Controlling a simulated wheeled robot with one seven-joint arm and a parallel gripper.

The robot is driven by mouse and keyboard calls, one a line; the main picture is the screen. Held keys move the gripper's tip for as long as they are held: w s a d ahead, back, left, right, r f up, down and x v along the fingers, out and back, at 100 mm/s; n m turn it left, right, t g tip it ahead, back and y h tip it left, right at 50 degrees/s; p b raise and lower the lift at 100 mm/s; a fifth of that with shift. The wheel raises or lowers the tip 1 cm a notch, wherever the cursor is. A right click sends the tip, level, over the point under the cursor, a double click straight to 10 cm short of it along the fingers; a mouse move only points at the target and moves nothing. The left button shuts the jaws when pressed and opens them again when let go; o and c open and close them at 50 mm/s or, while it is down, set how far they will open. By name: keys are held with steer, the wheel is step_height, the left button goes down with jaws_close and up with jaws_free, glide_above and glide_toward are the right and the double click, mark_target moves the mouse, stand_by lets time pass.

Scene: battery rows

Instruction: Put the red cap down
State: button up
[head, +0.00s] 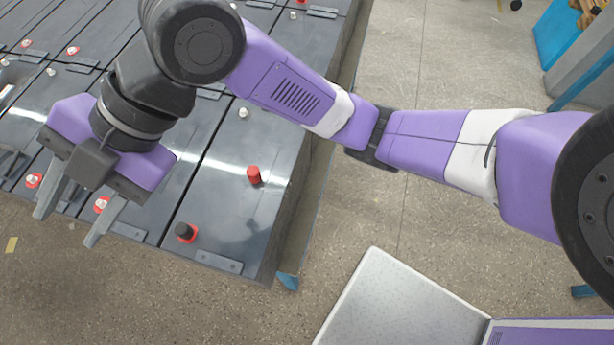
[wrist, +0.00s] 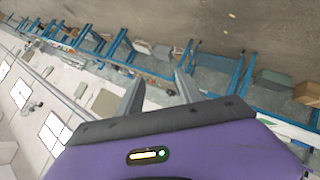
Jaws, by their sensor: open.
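The red cap (head: 254,175) stands on the dark top of the nearest right battery (head: 225,205) in the head view, apart from my gripper. My gripper (head: 66,228) is at the left, over the front of the battery row, with its two fingers apart and nothing between them. In the wrist view the fingers (wrist: 160,80) are also apart and empty, and no cap shows there. A black cap (head: 185,231) sits on a red ring near the front edge of the same battery.
A bare post (head: 243,112) stands behind the red cap. Several posts with red rings (head: 101,204) stand on the other batteries. Clear floor (head: 400,200) lies to the right. The wrist view shows blue racking (wrist: 232,75) far off.

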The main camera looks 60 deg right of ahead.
steer(key=w+a+r+m+t+y, duration=0.2)
steer(key=a+r+m+t+y, duration=0.15)
steer(key=m, duration=0.25)
steer(key=s+d+f+m+t+h, duration=0.2)
steer(key=s+d+f+m+h, duration=0.2)
steer(key=d+f+m, duration=0.1)
steer(key=s+d+f+m+t+h, duration=0.3)
steer(key=s+d+f+m+h, duration=0.1)
steer(key=d+f+m, duration=0.2)
steer(key=s+d+f+m+t+h, duration=0.3)
steer(key=s+d+f+m+h, duration=0.1)
steer(key=d+f+m, duration=0.2)
steer(key=shift+s+f+m, duration=0.15)
steer(key=shift+f+m, duration=0.65)
steer(key=shift+f, duration=0.05)
steer(key=s+d+n+h, duration=0.1)
steer(key=s+d, duration=0.3)
steer(key=s, duration=0.4)
steer(key=s+d+h, duration=0.1)
steer(key=s+d, duration=0.3)
steer(key=s, duration=0.4)
steer(key=shift+f+n+g, duration=0.35)
steer(key=shift+f+n, duration=0.05)
steer(key=shift+w, duration=0.1)
